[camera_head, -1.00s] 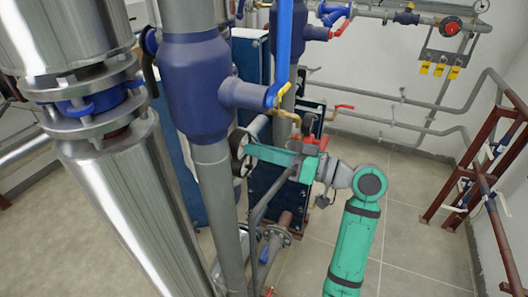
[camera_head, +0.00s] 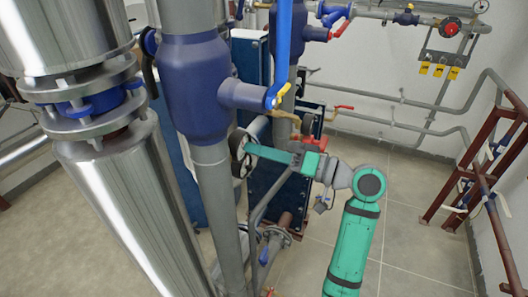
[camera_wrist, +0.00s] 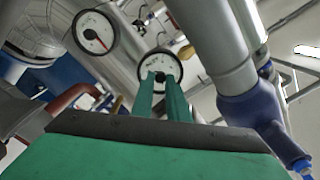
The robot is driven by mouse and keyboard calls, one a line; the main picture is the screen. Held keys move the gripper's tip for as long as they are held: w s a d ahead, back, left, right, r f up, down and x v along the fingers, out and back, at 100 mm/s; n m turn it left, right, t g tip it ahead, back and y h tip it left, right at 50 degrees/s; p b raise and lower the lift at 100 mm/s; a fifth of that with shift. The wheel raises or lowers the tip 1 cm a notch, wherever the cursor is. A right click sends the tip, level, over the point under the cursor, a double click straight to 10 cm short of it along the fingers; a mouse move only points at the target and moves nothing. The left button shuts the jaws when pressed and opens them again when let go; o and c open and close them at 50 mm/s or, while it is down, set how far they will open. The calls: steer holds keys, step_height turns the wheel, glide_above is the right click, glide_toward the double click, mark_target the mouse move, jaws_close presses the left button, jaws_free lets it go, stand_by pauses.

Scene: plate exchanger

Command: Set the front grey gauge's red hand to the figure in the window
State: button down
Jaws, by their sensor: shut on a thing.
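The front grey gauge (camera_head: 238,142) is seen nearly edge-on in the head view, beside the grey pipe. In the wrist view the two green fingers of my gripper (camera_wrist: 160,78) are close together at the dial's middle, shut on the gauge's hand. The fingers hide most of the hand, so its reading cannot be told. The figure in the window is too small to read.
A second gauge (camera_wrist: 95,32) with a red hand is at upper left in the wrist view. A thick grey pipe (camera_head: 218,200) and a blue valve body (camera_head: 195,80) stand left of the gauge. A brown-red rack (camera_head: 465,180) is at right. The floor (camera_head: 420,250) is clear between.

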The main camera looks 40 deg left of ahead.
steer(key=shift+a+f, duration=0.1)
steer(key=shift+f, duration=0.15)
steer(key=c, duration=1.7)
jaws_free()
steer(key=shift+r, duration=0.1)
steer(key=v, duration=1.1)
